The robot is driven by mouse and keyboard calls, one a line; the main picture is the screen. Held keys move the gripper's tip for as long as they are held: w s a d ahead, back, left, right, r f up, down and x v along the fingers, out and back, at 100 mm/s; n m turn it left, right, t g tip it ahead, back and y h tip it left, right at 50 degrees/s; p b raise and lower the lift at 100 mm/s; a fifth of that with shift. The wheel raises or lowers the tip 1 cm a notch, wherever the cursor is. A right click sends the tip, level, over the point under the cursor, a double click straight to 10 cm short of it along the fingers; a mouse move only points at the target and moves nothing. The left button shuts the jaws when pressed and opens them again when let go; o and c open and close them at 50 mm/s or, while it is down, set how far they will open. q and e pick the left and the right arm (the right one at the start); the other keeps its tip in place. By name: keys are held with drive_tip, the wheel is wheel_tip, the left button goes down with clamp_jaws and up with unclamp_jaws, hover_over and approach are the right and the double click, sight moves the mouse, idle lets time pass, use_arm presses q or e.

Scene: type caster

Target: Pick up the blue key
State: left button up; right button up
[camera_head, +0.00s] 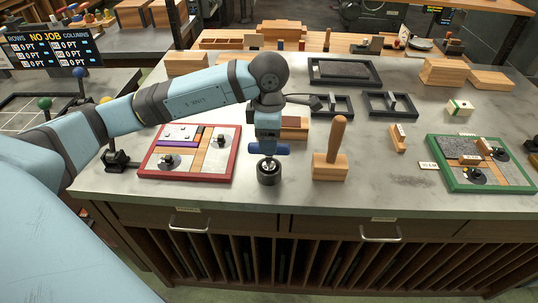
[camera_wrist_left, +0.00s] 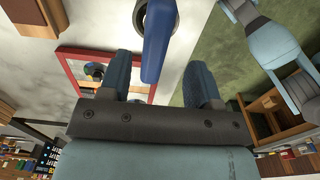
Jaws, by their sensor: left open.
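The blue key (camera_head: 268,149) has a short crossbar handle. It sits at a dark round socket-like piece (camera_head: 268,176) near the table's front edge. My left gripper (camera_head: 267,138) points down right above the key's handle. In the left wrist view the blue bar (camera_wrist_left: 157,45) lies between and just beyond the two open fingertips of the left gripper (camera_wrist_left: 158,68), with a gap on each side. A ring of the round piece shows behind the bar. Whether a finger touches the key cannot be told. My right gripper is not in view.
A red-framed tray (camera_head: 233,165) lies left of the key, and a wooden block with an upright handle (camera_head: 331,166) stands close on its right. A green-framed tray (camera_head: 437,171) is at the far right. Dark trays (camera_head: 345,72) lie behind. The table's front right is fairly clear.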

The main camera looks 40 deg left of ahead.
use_arm(q)
drive_tip(key=shift+w+a+f+p, duration=0.1)
drive_tip(key=shift+w+f+p, duration=0.05)
drive_tip(key=shift+f, duration=1.2)
drive_tip(key=shift+w+a+f+p, duration=0.1)
drive_tip(key=shift+f+p, duration=0.05)
drive_tip(key=shift+f, duration=1.2)
clamp_jaws()
drive_tip(key=shift+r, duration=0.15)
wheel_tip(320, 180, up, 20)
